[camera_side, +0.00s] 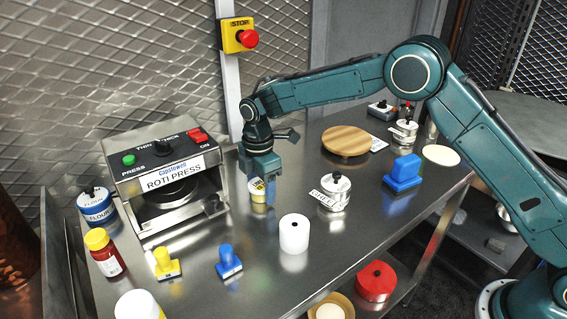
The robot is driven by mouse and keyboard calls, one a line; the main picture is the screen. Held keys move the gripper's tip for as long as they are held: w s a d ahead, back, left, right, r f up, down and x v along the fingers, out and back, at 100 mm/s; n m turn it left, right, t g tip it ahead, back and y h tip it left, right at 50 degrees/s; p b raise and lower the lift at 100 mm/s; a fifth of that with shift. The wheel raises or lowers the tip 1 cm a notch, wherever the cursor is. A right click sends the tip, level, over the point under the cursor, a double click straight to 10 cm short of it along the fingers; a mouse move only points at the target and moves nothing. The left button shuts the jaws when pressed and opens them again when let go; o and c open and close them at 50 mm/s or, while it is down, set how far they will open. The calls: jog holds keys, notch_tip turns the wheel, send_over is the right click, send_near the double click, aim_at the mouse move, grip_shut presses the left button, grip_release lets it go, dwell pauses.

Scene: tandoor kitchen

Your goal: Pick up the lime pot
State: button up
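My gripper (259,178) points down at the back middle of the steel table, just right of the roti press. A small white pot with a yellow band (258,190) shows at its fingers, apparently between them. The fingers look spread, with a slight gap on the left side; contact on the right side cannot be made out. The small pot appears upright on the table, its top partly hidden by my gripper. A white pot with a dark knob (335,188) and a label too blurred to read surely stands to the right. I cannot tell surely which is the lime pot.
The roti press (165,190) stands left. A white cylinder (294,234), blue stamp (228,262) and yellow stamp (166,264) stand in front. A blue block (403,173) and round wooden board (346,141) are right.

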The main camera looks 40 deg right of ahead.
aim_at(261, 184)
jog(key=c, duration=0.6)
jog(key=shift+r, duration=0.15)
notch_tip(261, 184, up, 20)
jog(key=shift+f, duration=0.15)
dwell(0.8)
